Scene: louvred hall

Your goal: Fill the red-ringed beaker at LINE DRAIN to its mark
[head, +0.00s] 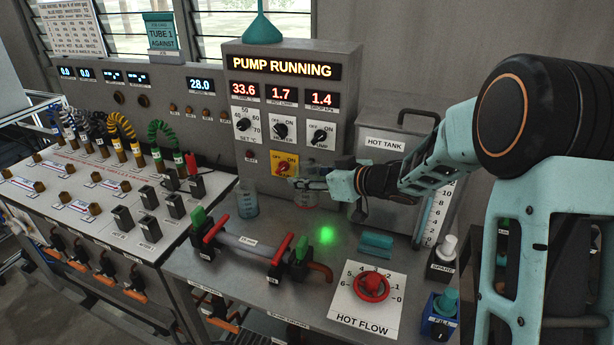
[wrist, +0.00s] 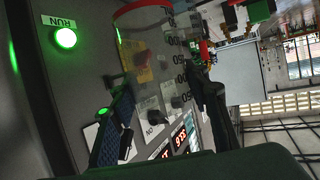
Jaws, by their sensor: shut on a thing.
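My gripper (head: 301,183) is at the back of the bench, in front of the pump panel, shut on a clear beaker. In the wrist view the beaker (wrist: 148,45) sits between my two fingers (wrist: 160,112), with a red ring near the top of the picture and graduation marks on its wall. In the head view only a small part of it shows below the fingers, with a reddish tint. I cannot tell whether it holds liquid. A second clear beaker (head: 247,200) with a bluish tint stands to the left. I cannot read a LINE DRAIN label.
The panel reads PUMP RUNNING (head: 283,67). A pipe with red and green handles (head: 250,244) lies across the bench front. The red HOT FLOW knob (head: 371,286) is at front right, near a teal block (head: 376,243). The hot tank (head: 385,150) stands behind my arm. A green RUN lamp (wrist: 65,38) glows.

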